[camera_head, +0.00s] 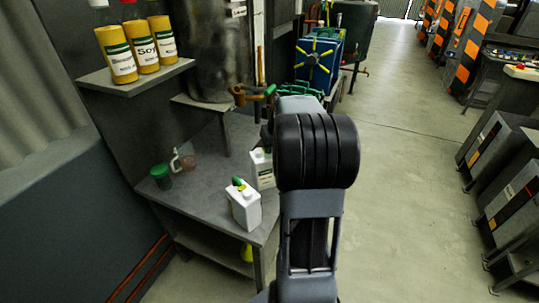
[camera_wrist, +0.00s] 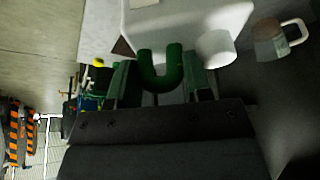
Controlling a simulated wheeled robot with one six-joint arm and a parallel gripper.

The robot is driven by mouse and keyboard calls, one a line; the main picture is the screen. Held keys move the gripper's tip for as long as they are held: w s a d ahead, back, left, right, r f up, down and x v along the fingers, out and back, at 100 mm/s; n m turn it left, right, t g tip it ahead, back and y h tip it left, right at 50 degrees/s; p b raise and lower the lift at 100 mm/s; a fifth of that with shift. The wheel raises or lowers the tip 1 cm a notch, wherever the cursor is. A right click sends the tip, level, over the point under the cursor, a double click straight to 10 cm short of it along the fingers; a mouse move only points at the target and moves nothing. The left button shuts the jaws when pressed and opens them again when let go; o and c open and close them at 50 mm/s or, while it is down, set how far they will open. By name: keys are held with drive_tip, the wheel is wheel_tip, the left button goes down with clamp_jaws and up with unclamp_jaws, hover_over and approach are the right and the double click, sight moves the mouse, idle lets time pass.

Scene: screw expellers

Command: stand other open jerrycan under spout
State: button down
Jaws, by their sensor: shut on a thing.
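In the wrist view my gripper (camera_wrist: 160,80) is shut on the green handle (camera_wrist: 160,68) of a white jerrycan (camera_wrist: 185,20), whose round white neck shows beside the handle. In the head view this jerrycan (camera_head: 262,170) is upright at the table's right side, partly hidden by my arm; I cannot tell whether its base touches the table. A second white jerrycan (camera_head: 244,208) with a green handle stands nearer on the table's front corner. A brass-coloured spout (camera_head: 245,96) juts from the grey metal tank (camera_head: 198,50) above and behind the held jerrycan.
A clear jug (camera_head: 184,158) with brownish contents and a dark green container (camera_head: 161,176) stand on the grey table (camera_head: 200,192) at left. A yellow object (camera_head: 247,252) is below the table.

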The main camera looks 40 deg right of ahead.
sight(270, 154)
drive_tip(key=shift+w+a+f, duration=0.25)
drive_tip(key=shift+w+f, duration=0.2)
drive_tip(key=shift+f, duration=0.15)
drive_tip(key=shift+w+f, duration=0.15)
drive_tip(key=shift+f, duration=1.5)
drive_tip(key=c, duration=0.5)
unclamp_jaws()
drive_tip(key=shift+a+f, duration=0.1)
drive_tip(key=shift+c, duration=0.2)
drive_tip(key=v, duration=1.2)
drive_tip(key=s+a+f+n, duration=0.1)
drive_tip(key=s+a, duration=0.3)
drive_tip(key=a, duration=0.4)
drive_tip(key=s+a+f+n, duration=0.1)
drive_tip(key=s+a, duration=0.3)
drive_tip(key=a, duration=0.4)
drive_tip(key=s+a+f+n+g+y, duration=0.1)
drive_tip(key=s+a+f, duration=0.2)
drive_tip(key=a, duration=0.6)
drive_tip(key=shift+s+f, duration=0.4)
drive_tip(key=shift+s, duration=0.55)
